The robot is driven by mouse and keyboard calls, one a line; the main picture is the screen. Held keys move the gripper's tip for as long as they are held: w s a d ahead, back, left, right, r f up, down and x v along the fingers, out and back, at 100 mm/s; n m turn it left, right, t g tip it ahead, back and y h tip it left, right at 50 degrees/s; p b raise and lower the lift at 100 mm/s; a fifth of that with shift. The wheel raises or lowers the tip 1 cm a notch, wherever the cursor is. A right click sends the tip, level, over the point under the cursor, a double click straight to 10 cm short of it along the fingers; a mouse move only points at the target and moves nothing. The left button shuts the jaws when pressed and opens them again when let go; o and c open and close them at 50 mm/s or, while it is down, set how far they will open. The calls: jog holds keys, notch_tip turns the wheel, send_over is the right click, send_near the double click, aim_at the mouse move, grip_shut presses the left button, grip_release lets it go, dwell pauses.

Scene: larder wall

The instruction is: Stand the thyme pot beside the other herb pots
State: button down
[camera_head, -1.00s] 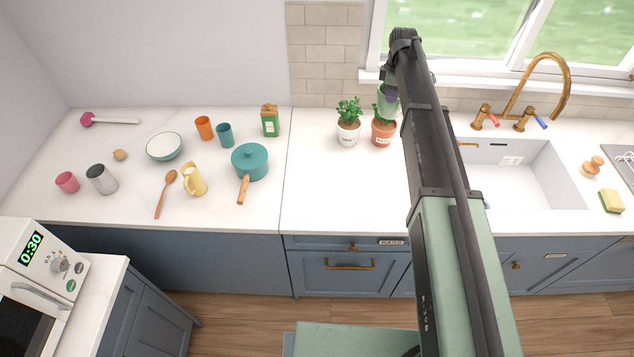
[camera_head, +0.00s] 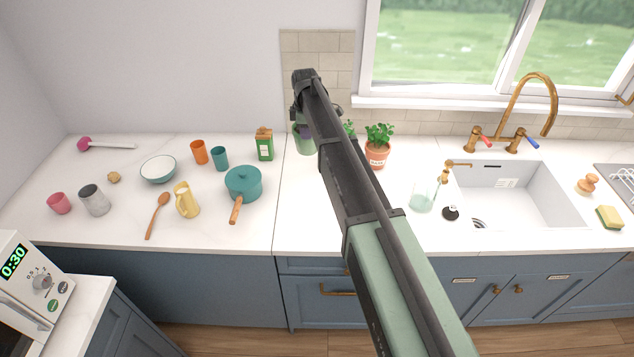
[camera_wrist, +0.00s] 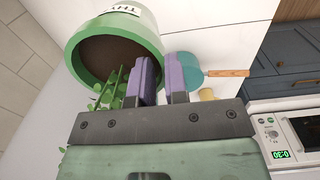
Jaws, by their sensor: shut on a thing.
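The thyme pot is green, with a label reading "THY" in the wrist view (camera_wrist: 88,45) and low green sprigs. In the head view the pot (camera_head: 305,144) is at the back of the counter, left of the other herb pots. My gripper (camera_wrist: 160,75) is shut on its rim, one purple finger on each side of the wall; in the head view my gripper (camera_head: 304,124) is above the pot. Whether the pot touches the counter I cannot tell. A terracotta herb pot (camera_head: 376,157) stands to the right. The white herb pot is behind my arm, only leaves (camera_head: 349,128) showing.
A green carton (camera_head: 265,145) stands just left of the thyme pot. A teal saucepan (camera_head: 243,183) is nearer the front left. A glass jar (camera_head: 422,195) and the sink (camera_head: 520,190) are to the right. The backsplash wall is close behind.

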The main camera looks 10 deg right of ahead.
notch_tip(320, 180, down, 15)
jog(key=b, duration=1.2)
jog(key=c, duration=1.1)
grip_release()
jog(key=shift+r, duration=0.2)
jog(key=shift+c, duration=0.2)
notch_tip(320, 180, up, 13)
jog(key=p, duration=1.2)
jog(key=shift+f+p, duration=0.2)
jog(key=shift+p, duration=0.1)
jog(key=s+d+m, duration=0.2)
jog(key=s+m, duration=1.3)
jog(key=s, duration=2.3)
notch_tip(320, 180, down, 10)
jog(key=b, duration=0.9)
jog(key=shift+w+a+r+b, duration=0.2)
jog(key=shift+w+a+b, duration=0.1)
